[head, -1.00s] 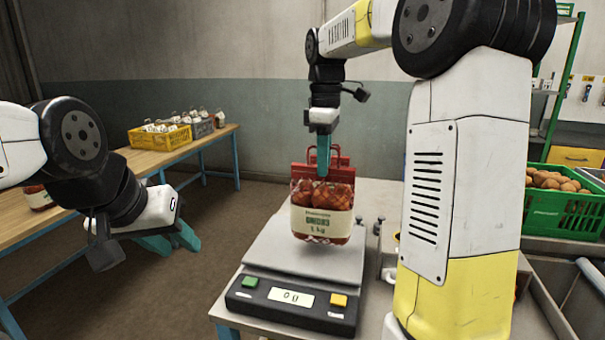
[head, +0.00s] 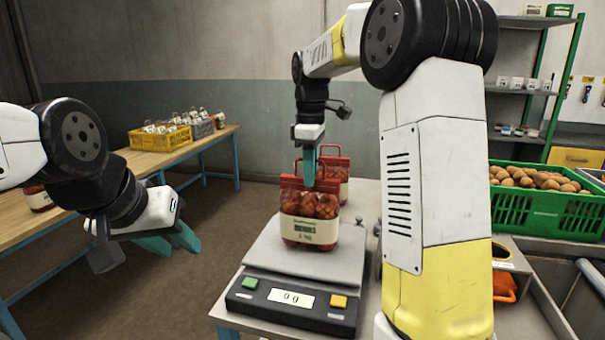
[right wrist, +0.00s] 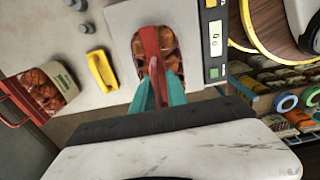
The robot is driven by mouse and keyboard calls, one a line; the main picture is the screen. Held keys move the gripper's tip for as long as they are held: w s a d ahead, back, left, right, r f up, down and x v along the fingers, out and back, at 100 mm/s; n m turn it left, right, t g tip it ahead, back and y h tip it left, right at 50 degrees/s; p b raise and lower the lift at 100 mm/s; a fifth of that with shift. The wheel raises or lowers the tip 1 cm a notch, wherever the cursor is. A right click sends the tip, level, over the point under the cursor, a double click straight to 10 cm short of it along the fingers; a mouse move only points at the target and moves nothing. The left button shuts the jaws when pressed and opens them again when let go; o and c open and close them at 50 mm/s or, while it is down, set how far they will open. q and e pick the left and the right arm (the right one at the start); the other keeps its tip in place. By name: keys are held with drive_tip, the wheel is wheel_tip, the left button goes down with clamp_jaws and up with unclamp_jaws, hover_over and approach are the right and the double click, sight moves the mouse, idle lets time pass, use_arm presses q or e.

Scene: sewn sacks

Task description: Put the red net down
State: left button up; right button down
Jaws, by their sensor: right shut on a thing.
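The red net (head: 309,218) of onions, with a pale label band and red handle, is at the scale's plate (head: 265,250), upright. My right gripper (head: 308,172) is shut on its red handle from above. In the right wrist view, the teal fingers (right wrist: 158,88) pinch the red handle over the net (right wrist: 140,48). I cannot tell whether the net's bottom touches the plate; the display (head: 291,298) seems to read zero. My left gripper (head: 170,243) is open and empty, away at the left.
A second red net (head: 338,180) stands behind on the same table. A green crate of brown produce (head: 540,210) is at the right. A wooden table (head: 100,190) at the left bears a yellow crate (head: 160,139). The plate's front is clear.

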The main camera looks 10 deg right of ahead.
drive_tip(key=c, duration=1.3)
unclamp_jaws()
drive_tip(key=shift+f, duration=0.1)
